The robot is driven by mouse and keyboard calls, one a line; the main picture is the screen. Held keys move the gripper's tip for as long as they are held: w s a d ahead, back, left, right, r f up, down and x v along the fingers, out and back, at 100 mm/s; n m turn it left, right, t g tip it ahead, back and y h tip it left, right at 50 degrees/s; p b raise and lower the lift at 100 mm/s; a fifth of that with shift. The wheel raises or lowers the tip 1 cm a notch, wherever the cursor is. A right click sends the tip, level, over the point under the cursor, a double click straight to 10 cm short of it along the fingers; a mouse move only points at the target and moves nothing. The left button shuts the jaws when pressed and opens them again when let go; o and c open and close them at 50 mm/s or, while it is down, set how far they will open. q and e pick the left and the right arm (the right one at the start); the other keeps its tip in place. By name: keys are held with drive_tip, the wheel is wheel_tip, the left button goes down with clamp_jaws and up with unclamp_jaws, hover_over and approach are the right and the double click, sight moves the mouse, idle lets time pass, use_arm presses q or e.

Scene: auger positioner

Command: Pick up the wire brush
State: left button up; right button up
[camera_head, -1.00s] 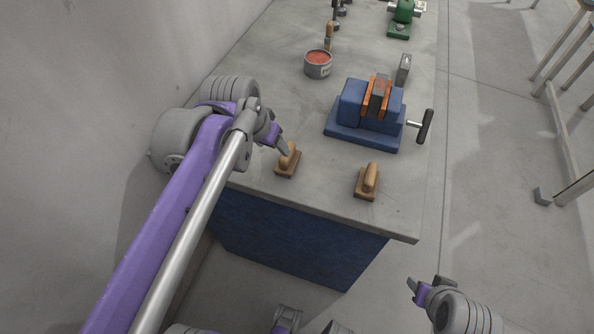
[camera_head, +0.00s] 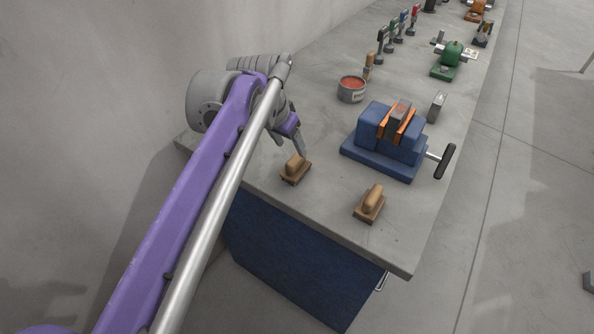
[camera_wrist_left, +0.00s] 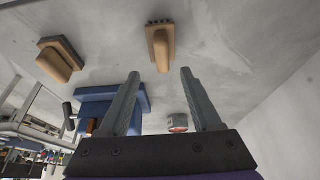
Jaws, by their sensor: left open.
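A wooden-handled brush (camera_head: 296,169) lies on the bench top near its front left edge. In the left wrist view this brush (camera_wrist_left: 161,45) shows a tan handle and short dark bristles at its far end. A second wooden-handled block (camera_head: 369,204) lies to its right, near the front edge; it also shows in the left wrist view (camera_wrist_left: 59,60). My left gripper (camera_head: 301,151) is right by the first brush, just behind it in the head view. In the left wrist view its open fingers (camera_wrist_left: 160,74) point toward that brush, with nothing between them. My right gripper is out of view.
A blue vise (camera_head: 384,158) with orange jaws and a side handle stands behind the two blocks. A red-topped can (camera_head: 351,90), a grey block (camera_head: 437,107) and a green machine (camera_head: 449,62) stand farther back. A wall runs along the left. Bare bench top separates the two blocks.

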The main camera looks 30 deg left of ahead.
sight(295, 158)
use_arm(q)
drive_tip(key=x, duration=0.3)
drive_tip(key=shift+a, duration=0.1)
drive_tip(key=b+x, duration=0.1)
drive_tip(key=x, duration=0.5)
drive_tip(key=shift+s+a+b, duration=0.1)
drive_tip(key=shift+a+b, duration=0.05)
drive_tip(key=shift+b, duration=0.15)
clamp_jaws()
